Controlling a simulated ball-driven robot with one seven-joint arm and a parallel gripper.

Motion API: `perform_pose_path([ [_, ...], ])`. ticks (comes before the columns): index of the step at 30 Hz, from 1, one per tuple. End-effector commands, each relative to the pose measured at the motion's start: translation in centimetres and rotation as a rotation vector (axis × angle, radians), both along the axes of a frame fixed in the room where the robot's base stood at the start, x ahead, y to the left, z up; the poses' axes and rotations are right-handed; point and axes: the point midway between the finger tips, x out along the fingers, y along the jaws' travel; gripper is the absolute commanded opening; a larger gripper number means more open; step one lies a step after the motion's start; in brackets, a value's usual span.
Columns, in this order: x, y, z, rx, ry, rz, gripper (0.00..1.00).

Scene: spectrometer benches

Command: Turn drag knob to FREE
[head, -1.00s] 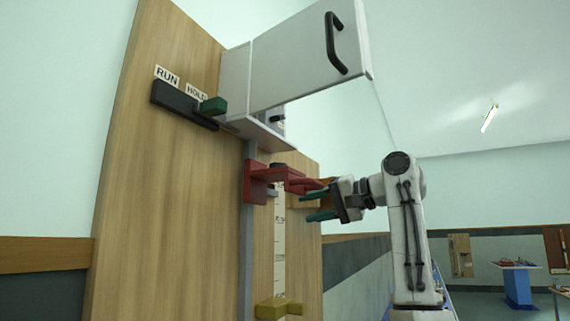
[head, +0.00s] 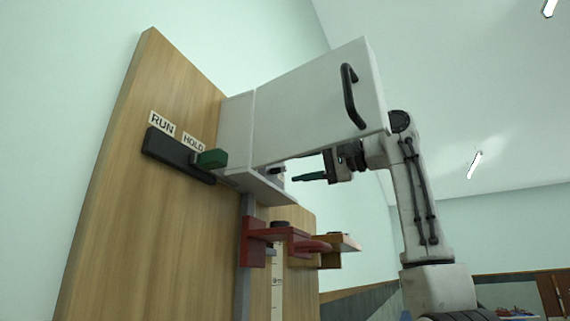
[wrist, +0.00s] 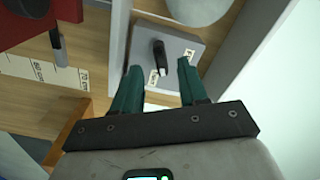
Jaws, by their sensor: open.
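The drag knob (wrist: 159,50) looks to be the small black knob on a grey plate (wrist: 180,35) in the wrist view. It has a pale pointer end, and small labels sit beside and below it, too small to read surely. In the head view a small dark knob (head: 277,170) shows under the white box, partly hidden. My gripper (wrist: 160,72) is open, its two green fingers apart on either side below the knob, not visibly touching it. In the head view my gripper (head: 310,177) is just below the white box, right of the knob; one finger is mostly hidden.
The white box (head: 310,100) with a black handle (head: 352,97) hangs above my gripper. A red bracket (head: 254,243) on a rail is below. A green lever (head: 210,158) sits by the HOLD label (head: 194,142) on the wooden panel (head: 130,210). Open room lies to the right.

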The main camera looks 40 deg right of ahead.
Motion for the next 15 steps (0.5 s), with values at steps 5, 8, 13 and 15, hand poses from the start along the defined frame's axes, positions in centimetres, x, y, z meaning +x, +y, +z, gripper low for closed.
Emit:
perform_pose_path([
  [5,2.5,0.9,0.2,0.000,0.002,0.000,0.43],
  [8,3.4,1.2,0.1,0.000,0.000,0.000,0.43],
  [13,3.9,1.5,0.0,-0.001,-0.001,0.000,0.43],
  [15,4.0,1.5,0.0,-0.001,-0.001,0.000,0.43],
])
